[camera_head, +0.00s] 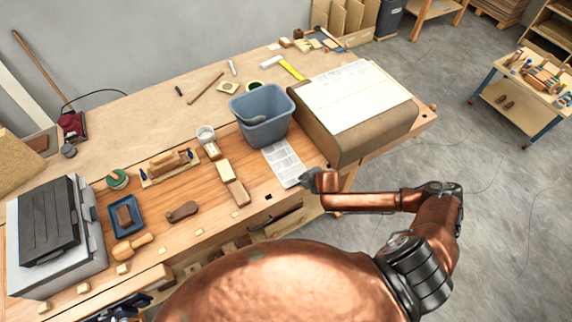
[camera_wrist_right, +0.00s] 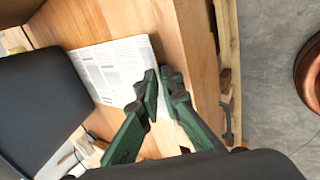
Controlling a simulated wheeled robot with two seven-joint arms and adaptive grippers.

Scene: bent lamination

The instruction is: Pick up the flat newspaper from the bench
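The flat newspaper (camera_head: 283,162) is a thin printed sheet lying on the bench (camera_head: 200,225), between the blue-grey bucket and the large box. Its near end reaches toward the bench's front edge. It also shows in the right wrist view (camera_wrist_right: 113,68). My right gripper (camera_head: 310,180) is at the newspaper's near end. In the right wrist view its two dark green fingers (camera_wrist_right: 161,82) are close together with a narrow gap between the tips, at the sheet's edge. I see no paper pinched between them. Contact with the sheet cannot be told. My left gripper is not in view.
The bucket (camera_head: 262,115) stands just behind the newspaper. The large box (camera_head: 345,150) with a white top (camera_head: 352,95) stands to its right. A wooden block (camera_head: 237,191) and a brown-handled tool (camera_head: 182,211) lie to its left. Floor (camera_head: 480,220) to the right is open.

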